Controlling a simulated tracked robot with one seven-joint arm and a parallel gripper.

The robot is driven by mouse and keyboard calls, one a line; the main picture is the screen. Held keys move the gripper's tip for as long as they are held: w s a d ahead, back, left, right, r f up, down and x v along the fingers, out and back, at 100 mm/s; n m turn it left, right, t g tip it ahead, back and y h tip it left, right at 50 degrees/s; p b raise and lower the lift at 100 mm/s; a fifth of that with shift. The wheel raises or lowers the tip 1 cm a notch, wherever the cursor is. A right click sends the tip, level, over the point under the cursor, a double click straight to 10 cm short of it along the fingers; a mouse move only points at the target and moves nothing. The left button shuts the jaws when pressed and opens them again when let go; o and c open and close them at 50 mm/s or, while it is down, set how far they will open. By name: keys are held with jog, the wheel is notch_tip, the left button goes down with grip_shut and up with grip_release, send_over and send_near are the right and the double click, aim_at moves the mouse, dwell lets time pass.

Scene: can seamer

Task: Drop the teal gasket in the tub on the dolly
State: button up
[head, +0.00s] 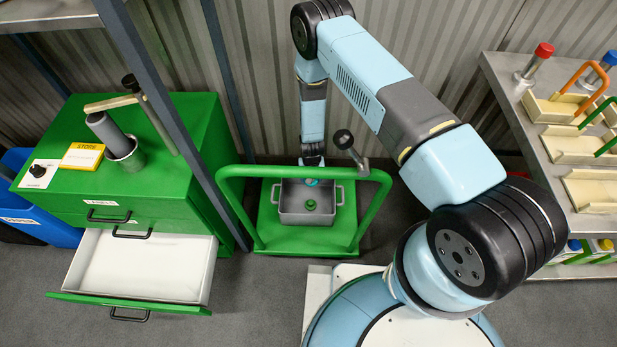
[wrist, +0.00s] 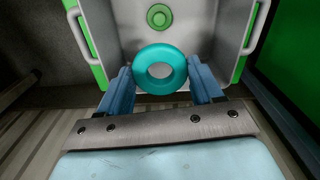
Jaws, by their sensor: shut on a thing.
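The teal gasket (wrist: 160,84), a thick ring, is held between the two fingers of my gripper (wrist: 160,82) in the wrist view. In the head view only a small teal part (head: 312,182) shows below my arm's end. The grey tub (head: 288,216), with a handle on each side, stands on the green dolly (head: 268,238). It also shows in the wrist view (wrist: 210,48). My gripper is over the back part of the tub, with the gasket above the tub floor. A green knob-like piece (head: 311,205) is in the tub; it also shows in the wrist view (wrist: 158,16).
A green push bar (head: 270,171) arches across the dolly's front side. A green cabinet (head: 160,180) with an open, empty drawer (head: 140,264) stands at left. A rack with cream trays (head: 575,148) is at right. A corrugated wall (head: 260,60) is behind.

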notch_tip(320, 180, down, 6)
dwell(0.6)
jog(key=shift+f, duration=0.1)
jog(key=o, duration=1.1)
notch_tip(320, 180, up, 14)
jog(key=shift+f, duration=0.15)
dwell(0.5)
